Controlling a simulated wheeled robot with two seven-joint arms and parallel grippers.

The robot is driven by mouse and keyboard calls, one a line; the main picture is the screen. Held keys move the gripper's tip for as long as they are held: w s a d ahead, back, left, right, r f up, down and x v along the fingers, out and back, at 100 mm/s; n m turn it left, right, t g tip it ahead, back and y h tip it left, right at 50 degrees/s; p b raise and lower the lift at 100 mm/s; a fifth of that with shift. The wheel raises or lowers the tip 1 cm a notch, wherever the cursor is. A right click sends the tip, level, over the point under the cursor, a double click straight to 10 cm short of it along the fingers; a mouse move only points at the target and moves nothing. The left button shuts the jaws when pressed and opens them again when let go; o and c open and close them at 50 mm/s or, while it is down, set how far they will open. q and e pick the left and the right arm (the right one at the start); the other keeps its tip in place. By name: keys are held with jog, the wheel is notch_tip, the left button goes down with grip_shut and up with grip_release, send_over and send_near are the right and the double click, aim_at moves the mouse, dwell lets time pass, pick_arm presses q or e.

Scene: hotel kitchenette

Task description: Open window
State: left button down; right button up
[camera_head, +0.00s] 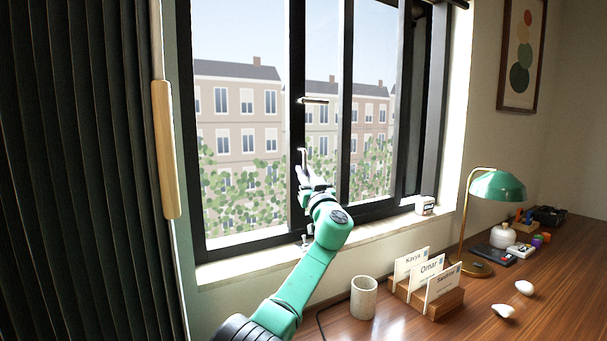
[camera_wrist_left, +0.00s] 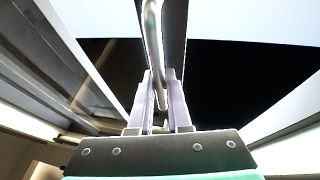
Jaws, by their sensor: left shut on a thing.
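The window (camera_head: 297,60) has a black frame with several upright bars and fills the middle of the head view. A slim metal handle (camera_head: 303,152) stands on one upright bar, and a short horizontal metal piece (camera_head: 314,100) sits higher up. My left gripper (camera_head: 302,172) is at the lower handle. In the left wrist view the handle (camera_wrist_left: 152,38) runs down between the two pale fingers of my left gripper (camera_wrist_left: 160,98), which are shut on it. I cannot tell how far the window stands open. My right gripper is not in view.
The pale window sill (camera_head: 240,264) runs below the frame and holds a small white object (camera_head: 425,205). The wooden desk (camera_head: 400,325) carries a cup (camera_head: 363,298), a card holder (camera_head: 440,305) and a green lamp (camera_head: 497,187). A dark curtain (camera_head: 80,170) hangs at left.

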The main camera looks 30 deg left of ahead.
pick_arm(q)
jog(key=c, duration=0.9)
grip_release()
jog(key=shift+d, duration=0.1)
jog(key=shift+o, duration=0.2)
jog(key=b+v, duration=0.5)
jog(key=v, duration=0.9)
jog(key=shift+s+d+f, duration=0.15)
jog(key=shift+s+f, duration=0.05)
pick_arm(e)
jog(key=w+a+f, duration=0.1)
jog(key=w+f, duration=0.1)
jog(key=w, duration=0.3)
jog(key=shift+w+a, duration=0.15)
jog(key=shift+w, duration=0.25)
